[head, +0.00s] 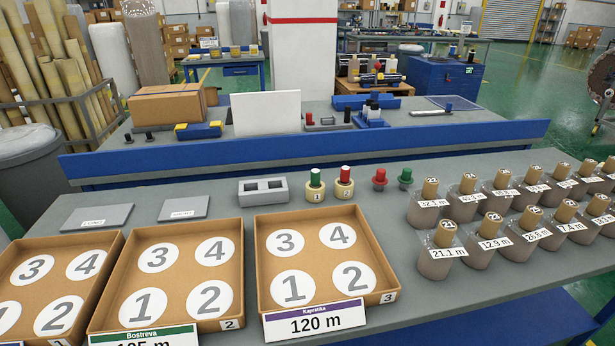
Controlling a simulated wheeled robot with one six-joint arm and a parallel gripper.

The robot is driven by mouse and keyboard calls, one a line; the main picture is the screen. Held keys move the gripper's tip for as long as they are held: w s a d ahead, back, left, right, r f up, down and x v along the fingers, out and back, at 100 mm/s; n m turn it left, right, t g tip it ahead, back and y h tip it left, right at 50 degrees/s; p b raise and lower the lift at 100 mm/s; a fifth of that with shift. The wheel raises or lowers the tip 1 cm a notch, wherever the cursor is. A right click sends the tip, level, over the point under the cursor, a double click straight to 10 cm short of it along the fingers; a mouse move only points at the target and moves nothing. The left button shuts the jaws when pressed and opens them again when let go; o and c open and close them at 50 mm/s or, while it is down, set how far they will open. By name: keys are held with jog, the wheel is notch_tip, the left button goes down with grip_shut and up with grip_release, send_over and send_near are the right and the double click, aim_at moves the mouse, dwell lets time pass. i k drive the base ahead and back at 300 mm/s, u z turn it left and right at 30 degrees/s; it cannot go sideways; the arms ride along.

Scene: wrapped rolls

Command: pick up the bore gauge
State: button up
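I cannot tell for certain which thing is the bore gauge. On the near grey table stand a green-topped piece on a pale base marked 1 (315,186) and a red-topped one marked 2 (344,184). Just right of them are a small red knobbed piece (379,179) and a small green knobbed piece (405,179), both upright and apart. My gripper is not in view.
Cardboard trays with numbered white circles (243,262) line the front left of the table (395,228). Several wrapped rolls with length labels (435,262) fill the right side. Two flat grey plates (97,217) lie behind the trays. A blue-edged bench (300,156) stands beyond.

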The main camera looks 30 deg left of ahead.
aim_at(315, 173)
jog(key=u, duration=0.65)
jog(key=i, duration=0.85)
jog(key=u, duration=0.8)
